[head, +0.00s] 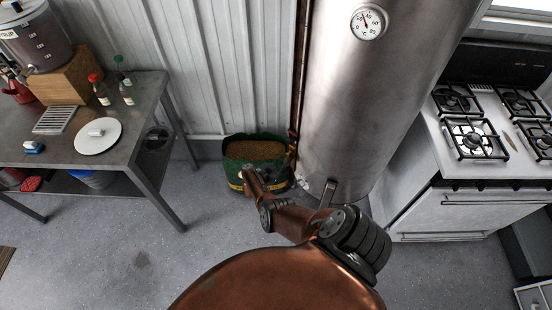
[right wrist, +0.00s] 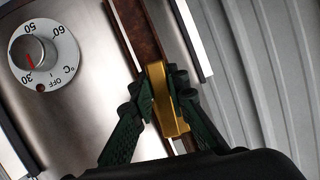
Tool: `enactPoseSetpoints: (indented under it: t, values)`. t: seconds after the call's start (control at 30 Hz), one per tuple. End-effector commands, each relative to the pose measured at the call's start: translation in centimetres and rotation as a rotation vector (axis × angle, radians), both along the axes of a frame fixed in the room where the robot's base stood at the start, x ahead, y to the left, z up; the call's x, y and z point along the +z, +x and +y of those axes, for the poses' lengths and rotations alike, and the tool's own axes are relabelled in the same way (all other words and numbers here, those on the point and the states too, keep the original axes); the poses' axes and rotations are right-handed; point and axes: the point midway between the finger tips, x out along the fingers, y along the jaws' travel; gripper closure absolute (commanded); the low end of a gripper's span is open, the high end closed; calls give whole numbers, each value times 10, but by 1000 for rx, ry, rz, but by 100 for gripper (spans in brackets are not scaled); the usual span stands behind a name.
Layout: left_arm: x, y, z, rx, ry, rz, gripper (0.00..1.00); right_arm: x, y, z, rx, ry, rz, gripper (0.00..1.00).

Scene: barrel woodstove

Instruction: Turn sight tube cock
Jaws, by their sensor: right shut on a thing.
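A brass lever (right wrist: 168,112), the cock, shows in the right wrist view in front of a rusty brown strip (right wrist: 137,28). My right gripper (right wrist: 164,84) has its dark green fingers on both sides of the lever and is shut on it. In the head view my copper right arm (head: 290,218) reaches up from the bottom toward the foot of the steel tank (head: 385,85). A dark reddish tube (head: 303,75) runs down the tank's left side. I cannot make out the lever clearly there. My left gripper is not in view.
A white dial (right wrist: 44,56) sits beside the lever in the wrist view. A green tub (head: 238,181) stands by the wall left of the tank. A metal table (head: 60,148) is at left, a gas stove (head: 425,160) at right. The floor (head: 110,250) at left is clear.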

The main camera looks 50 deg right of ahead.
Motion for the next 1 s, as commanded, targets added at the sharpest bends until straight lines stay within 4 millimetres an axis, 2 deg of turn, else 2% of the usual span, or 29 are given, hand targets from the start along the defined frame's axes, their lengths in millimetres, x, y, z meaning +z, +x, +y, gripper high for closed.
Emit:
enactPoseSetpoints:
  t: [0.2,0.53,0.57,0.6,0.83,1.0]
  values:
    - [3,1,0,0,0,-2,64,-1,-10,-6,-12,3,25,100]
    - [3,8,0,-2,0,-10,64,-1,-10,-6,-13,1,26,100]
    - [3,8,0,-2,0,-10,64,-1,-10,-6,-13,1,26,85]
    - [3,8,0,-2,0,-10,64,-1,-10,-6,-13,1,26,82]
    - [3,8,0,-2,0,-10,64,0,-10,-7,-13,0,25,67]
    - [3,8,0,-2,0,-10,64,0,-9,-7,-13,-1,25,67]
